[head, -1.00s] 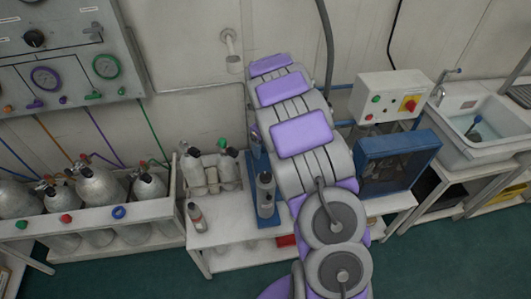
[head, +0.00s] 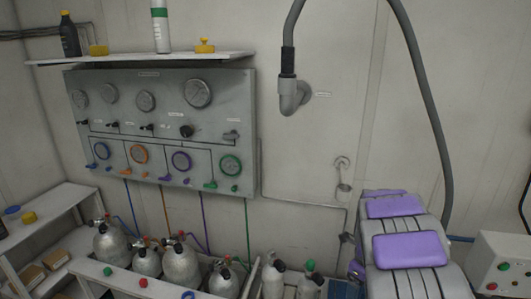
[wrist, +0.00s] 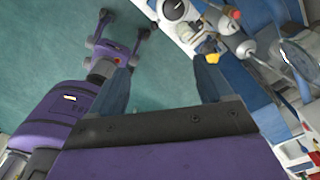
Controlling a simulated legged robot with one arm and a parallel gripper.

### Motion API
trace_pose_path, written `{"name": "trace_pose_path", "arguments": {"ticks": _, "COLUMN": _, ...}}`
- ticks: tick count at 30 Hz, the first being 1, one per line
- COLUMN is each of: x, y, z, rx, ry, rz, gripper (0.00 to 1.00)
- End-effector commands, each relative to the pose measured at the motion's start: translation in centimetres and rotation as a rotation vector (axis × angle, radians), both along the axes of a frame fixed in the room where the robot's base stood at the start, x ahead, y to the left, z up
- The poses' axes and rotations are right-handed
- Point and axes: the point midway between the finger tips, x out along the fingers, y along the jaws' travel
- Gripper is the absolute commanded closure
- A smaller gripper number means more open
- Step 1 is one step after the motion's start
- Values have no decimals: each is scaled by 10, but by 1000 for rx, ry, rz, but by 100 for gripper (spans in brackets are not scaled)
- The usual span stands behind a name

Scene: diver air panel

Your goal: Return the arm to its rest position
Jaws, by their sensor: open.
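My arm (head: 410,249), grey with purple covers, shows only in part at the lower right of the head view. The end of the arm lies outside that view. In the wrist view my gripper (wrist: 161,82) shows two blue-grey fingers spread wide apart, with nothing between them but green floor. My own purple and grey body and legs show at the left of the wrist view.
A grey gauge panel (head: 160,128) hangs on the wall under a shelf (head: 140,58). Several air cylinders (head: 180,265) stand in a rack below. A wall hose (head: 436,110) arches behind my arm. Cluttered equipment fills the wrist view's right side; green floor (wrist: 150,62) lies open.

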Motion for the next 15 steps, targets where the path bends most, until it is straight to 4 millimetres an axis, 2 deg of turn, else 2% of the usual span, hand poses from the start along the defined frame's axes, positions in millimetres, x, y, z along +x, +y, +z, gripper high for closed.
{"name": "trace_pose_path", "arguments": {"ticks": 1, "x": -12, "y": 8, "z": 16, "rx": -4, "ry": 1, "rz": 93, "gripper": 20}}
{"name": "trace_pose_path", "arguments": {"ticks": 6, "x": -59, "y": 32, "z": 49, "rx": 5, "ry": 33, "rz": 429, "gripper": 20}}
{"name": "trace_pose_path", "arguments": {"ticks": 15, "x": -149, "y": 77, "z": 91, "rx": 57, "ry": 70, "rz": 1054, "gripper": 20}}
